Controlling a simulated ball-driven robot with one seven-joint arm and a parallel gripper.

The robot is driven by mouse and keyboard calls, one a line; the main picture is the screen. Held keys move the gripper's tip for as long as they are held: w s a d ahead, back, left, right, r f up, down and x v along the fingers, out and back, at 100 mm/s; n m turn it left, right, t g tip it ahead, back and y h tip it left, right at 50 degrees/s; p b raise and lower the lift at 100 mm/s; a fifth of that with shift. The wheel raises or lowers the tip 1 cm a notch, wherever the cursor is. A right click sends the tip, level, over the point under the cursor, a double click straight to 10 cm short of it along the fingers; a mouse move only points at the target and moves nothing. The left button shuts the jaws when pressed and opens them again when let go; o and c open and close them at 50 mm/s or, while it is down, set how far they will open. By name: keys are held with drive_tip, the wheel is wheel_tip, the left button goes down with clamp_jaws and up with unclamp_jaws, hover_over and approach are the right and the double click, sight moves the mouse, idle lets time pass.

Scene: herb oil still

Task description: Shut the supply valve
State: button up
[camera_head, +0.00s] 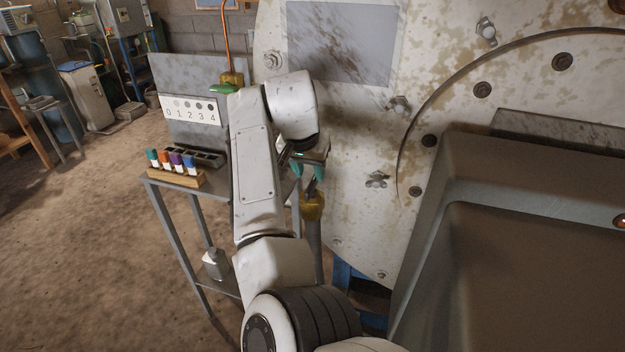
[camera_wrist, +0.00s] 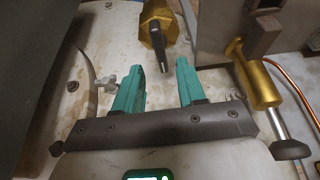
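My gripper (camera_head: 308,171) is in front of the big pale round plate, with its two teal fingers apart. In the wrist view the open fingers (camera_wrist: 160,68) have the tip of a dark lever (camera_wrist: 161,52) between or just beyond them; contact cannot be told. The lever comes out of a brass valve body (camera_wrist: 158,20), which also shows below the gripper in the head view (camera_head: 312,207). Another brass fitting with a green handle (camera_head: 222,88) sits under an orange pipe, left of my arm. I cannot tell for certain which is the supply valve.
A narrow metal table with a rack of coloured-cap vials (camera_head: 175,176) and a 0–4 shade card (camera_head: 190,109) stands left of my arm. A large grey trough (camera_head: 430,240) is close on the right. A brass cylinder (camera_wrist: 258,82) is right of the fingers. Floor at left is open.

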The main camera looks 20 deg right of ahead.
sight(312, 183)
drive_tip(key=shift+x, duration=2.35)
clamp_jaws()
